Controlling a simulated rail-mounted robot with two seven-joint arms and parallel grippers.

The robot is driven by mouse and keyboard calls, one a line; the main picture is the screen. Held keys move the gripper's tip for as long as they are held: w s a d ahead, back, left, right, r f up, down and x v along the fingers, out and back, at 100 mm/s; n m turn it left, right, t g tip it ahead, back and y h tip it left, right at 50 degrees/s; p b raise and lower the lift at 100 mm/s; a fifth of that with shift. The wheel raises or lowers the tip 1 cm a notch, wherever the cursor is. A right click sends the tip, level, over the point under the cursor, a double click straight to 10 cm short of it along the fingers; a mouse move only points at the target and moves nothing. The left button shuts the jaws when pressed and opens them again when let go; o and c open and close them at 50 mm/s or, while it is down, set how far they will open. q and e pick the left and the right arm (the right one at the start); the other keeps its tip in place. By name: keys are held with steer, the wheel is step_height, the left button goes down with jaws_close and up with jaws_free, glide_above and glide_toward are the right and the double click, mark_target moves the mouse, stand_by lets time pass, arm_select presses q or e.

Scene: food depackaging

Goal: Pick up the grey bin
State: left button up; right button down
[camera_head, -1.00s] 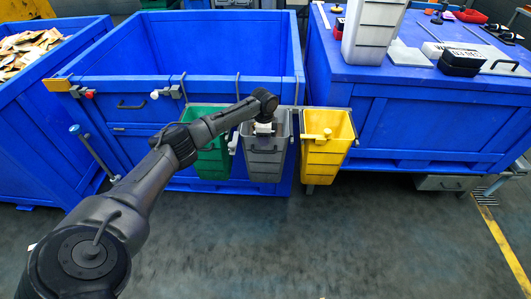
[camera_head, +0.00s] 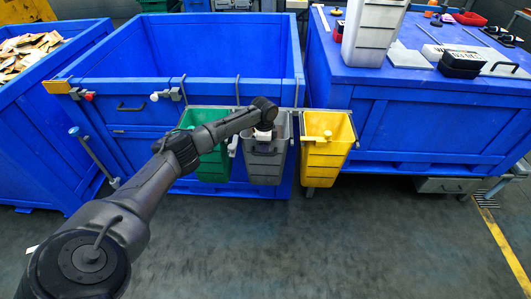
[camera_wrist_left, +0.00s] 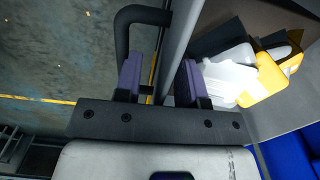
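The grey bin (camera_head: 265,168) hangs between the green bin (camera_head: 214,165) and the yellow bin (camera_head: 326,160) on the front of a large blue container. My left gripper (camera_head: 263,133) is at the grey bin's upper part; the wrist hides much of the fingers in the head view. In the left wrist view, the two purple-padded fingers of my left gripper (camera_wrist_left: 160,82) are apart, with the grey bin's wall (camera_wrist_left: 182,30) running between them. A visible gap remains beside the left pad. White and yellow items (camera_wrist_left: 240,76) lie inside the bin. My right gripper is out of view.
The large blue container (camera_head: 125,148) stands behind the bins. A blue table (camera_head: 430,112) to the right bears a tall pale grey bin (camera_head: 373,32) and tools. Another blue container (camera_head: 30,140) with cardboard is at left. The floor in front is clear.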

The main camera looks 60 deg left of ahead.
arm_select(q)
steer(key=shift+f, duration=0.1)
stand_by(0.4)
jaws_close()
steer(key=shift+f, duration=0.1)
stand_by(1.2)
